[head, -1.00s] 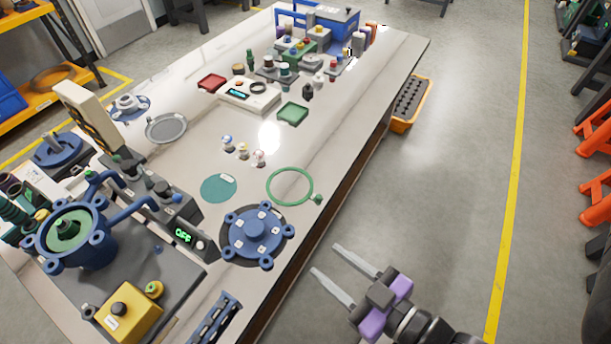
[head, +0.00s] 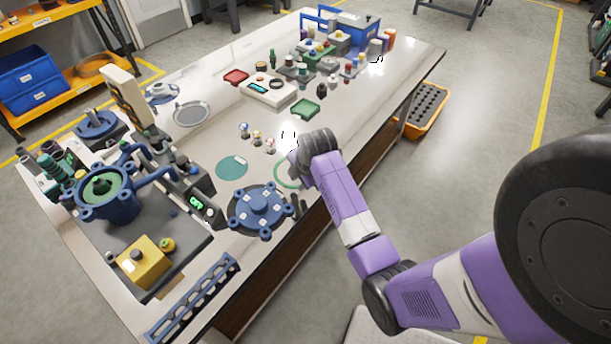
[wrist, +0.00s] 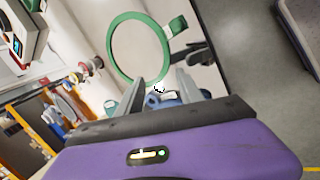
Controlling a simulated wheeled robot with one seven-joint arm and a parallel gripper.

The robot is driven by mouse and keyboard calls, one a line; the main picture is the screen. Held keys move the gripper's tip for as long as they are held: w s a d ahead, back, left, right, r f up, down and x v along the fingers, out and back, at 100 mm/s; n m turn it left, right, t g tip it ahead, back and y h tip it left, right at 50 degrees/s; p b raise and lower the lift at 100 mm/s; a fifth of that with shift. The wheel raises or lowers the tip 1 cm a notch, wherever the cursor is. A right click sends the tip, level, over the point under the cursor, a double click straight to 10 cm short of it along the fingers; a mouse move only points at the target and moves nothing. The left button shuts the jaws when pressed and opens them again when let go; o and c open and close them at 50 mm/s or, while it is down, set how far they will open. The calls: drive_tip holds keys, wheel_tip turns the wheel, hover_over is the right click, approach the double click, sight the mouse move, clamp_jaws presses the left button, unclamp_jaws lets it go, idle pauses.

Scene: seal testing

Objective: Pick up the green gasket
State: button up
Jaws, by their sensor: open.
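The green gasket (head: 277,180) is a thin ring lying flat on the white table near its right edge; my arm hides its right part in the head view. In the wrist view the gasket (wrist: 110,48) shows as a full ring with a small green tab (wrist: 177,25) at its upper right. My gripper (wrist: 159,77) is open, its two grey fingers pointing toward the ring's near rim. Nothing is held between the fingers. How high the fingertips are above the table cannot be told. In the head view my wrist covers the fingers.
A blue lobed flange (head: 259,209) sits just left of and nearer than the gasket. A teal disc (head: 231,167) and several small knobs (head: 257,138) lie to the left. A green tray (head: 305,108) is beyond. The table's right edge passes close under my arm.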

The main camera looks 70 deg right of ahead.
drive_tip(key=s+d+r+n+g+y, duration=0.1)
drive_tip(key=s+d+r+n, duration=0.1)
drive_tip(key=s+d+r+n+g+y, duration=0.2)
drive_tip(key=s+n, duration=0.1)
drive_tip(key=shift+d, duration=0.25)
drive_tip(key=shift+s+d+f+p, duration=0.1)
drive_tip(key=shift+f+p, duration=0.25)
drive_tip(key=shift+f, duration=1.6)
drive_tip(key=shift+d+f+p, duration=0.1)
drive_tip(key=shift+f+p, duration=0.25)
drive_tip(key=shift+f, duration=1.55)
clamp_jaws()
